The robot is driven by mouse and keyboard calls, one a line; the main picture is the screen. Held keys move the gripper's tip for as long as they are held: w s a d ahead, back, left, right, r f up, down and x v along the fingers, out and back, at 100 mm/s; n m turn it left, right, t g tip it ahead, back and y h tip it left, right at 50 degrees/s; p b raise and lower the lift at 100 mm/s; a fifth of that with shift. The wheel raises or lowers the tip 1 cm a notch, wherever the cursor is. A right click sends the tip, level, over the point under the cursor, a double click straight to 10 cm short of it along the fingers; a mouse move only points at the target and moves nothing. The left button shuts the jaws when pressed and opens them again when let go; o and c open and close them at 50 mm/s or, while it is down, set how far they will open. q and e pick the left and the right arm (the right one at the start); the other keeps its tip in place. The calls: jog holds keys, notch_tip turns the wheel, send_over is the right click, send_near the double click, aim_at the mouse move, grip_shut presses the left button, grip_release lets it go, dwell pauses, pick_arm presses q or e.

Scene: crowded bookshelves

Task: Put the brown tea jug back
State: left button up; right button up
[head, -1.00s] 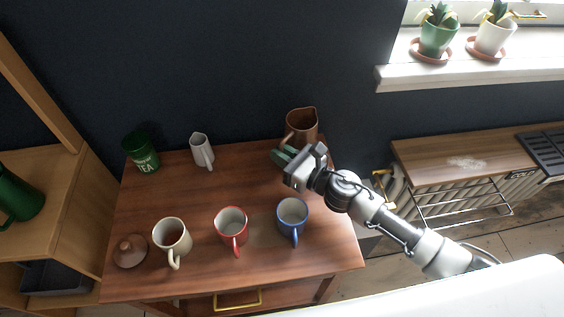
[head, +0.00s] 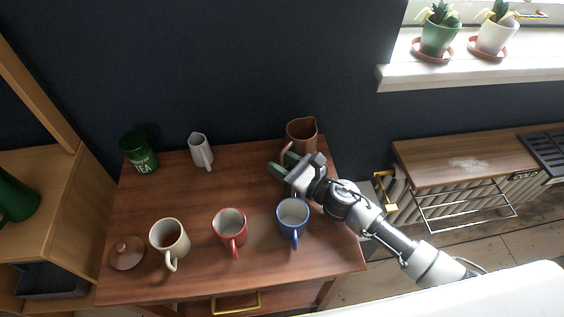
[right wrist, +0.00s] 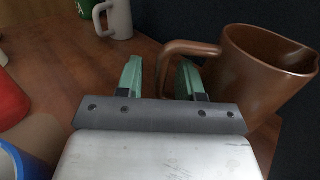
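The brown tea jug (head: 302,134) stands upright at the back right of the wooden table (head: 205,192). In the right wrist view the brown jug (right wrist: 262,72) is at the right, with its handle (right wrist: 180,52) pointing left. My right gripper (head: 279,163) is open just in front of the jug. In the right wrist view its two green fingertips (right wrist: 160,75) are apart, and the handle's lower end shows between them. I cannot tell whether a finger touches the handle. My left gripper is not in view.
A cream mug (head: 170,238), a red mug (head: 230,229) and a blue mug (head: 292,217) stand along the table's front. A white jug (head: 201,150) and a green tea tin (head: 138,152) stand at the back. A brown lid (head: 127,253) lies front left. The table's middle is clear.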

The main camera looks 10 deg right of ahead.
jog(key=shift+r, duration=0.1)
jog(key=shift+r, duration=0.15)
jog(key=b+v, duration=0.1)
jog(key=v, duration=1)
jog(key=shift+f+b, duration=0.2)
jog(key=shift+b, duration=0.2)
jog(key=shift+s+d+r, duration=0.1)
jog(key=shift+s+d, duration=0.25)
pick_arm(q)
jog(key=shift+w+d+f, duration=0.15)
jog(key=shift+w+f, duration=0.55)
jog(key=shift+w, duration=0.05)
